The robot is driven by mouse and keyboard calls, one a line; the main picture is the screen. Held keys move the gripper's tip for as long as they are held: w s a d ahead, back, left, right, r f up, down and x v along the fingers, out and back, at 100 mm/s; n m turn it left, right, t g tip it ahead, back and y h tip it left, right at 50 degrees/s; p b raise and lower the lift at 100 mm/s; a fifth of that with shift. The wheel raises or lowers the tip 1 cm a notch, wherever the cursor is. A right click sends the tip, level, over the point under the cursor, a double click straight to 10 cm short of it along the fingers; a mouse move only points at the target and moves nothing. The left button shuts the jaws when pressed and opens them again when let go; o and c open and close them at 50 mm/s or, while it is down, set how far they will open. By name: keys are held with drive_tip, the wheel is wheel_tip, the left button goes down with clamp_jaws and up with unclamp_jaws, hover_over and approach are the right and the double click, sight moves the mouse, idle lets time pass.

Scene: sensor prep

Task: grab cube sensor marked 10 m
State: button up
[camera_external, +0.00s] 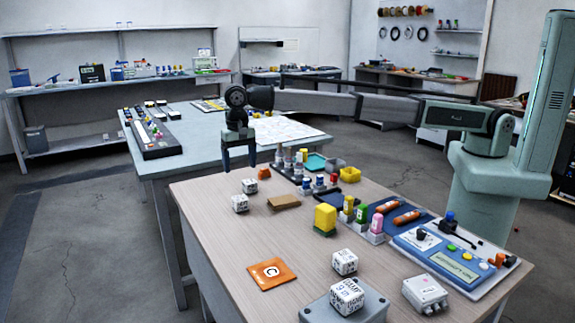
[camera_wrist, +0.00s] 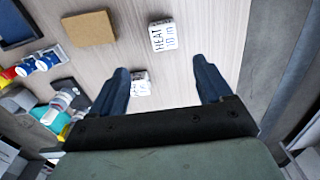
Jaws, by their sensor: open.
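A white cube with dark print reading "HEAT 10 m" (camera_wrist: 163,36) lies on the wooden table at the top of the wrist view, beyond my fingertips. A second white cube (camera_wrist: 140,83) sits between my fingers in that picture, its print too small to read. The outside view shows two white cubes, one farther back (camera_external: 249,186) and one nearer (camera_external: 240,203); the nearer appears to be the 10 m one. My gripper (camera_external: 239,164) is open and empty above the table's far left part, pointing down; its fingers also show in the wrist view (camera_wrist: 161,70).
Two more marked cubes (camera_external: 344,261) (camera_external: 347,296) are near the front, one on a grey box (camera_external: 372,306). A brown pad (camera_external: 283,202) and yellow block (camera_external: 325,218) lie right of the left cubes. An orange card (camera_external: 271,272) lies in front. Bottles and trays crowd the right.

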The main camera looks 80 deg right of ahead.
sight(240, 198)
wheel_tip(240, 198, down, 8)
drive_tip(key=shift+f, duration=0.2)
drive_tip(key=shift+w+a+f, duration=0.1)
drive_tip(key=shift+a+f, duration=0.05)
drive_tip(key=shift+f, duration=1.15)
drive_tip(key=shift+w+a+f, duration=0.1)
drive_tip(key=shift+a+f, duration=0.05)
drive_tip(key=shift+f, duration=1.15)
drive_tip(key=shift+c, duration=0.4)
drive_tip(key=c, duration=1)
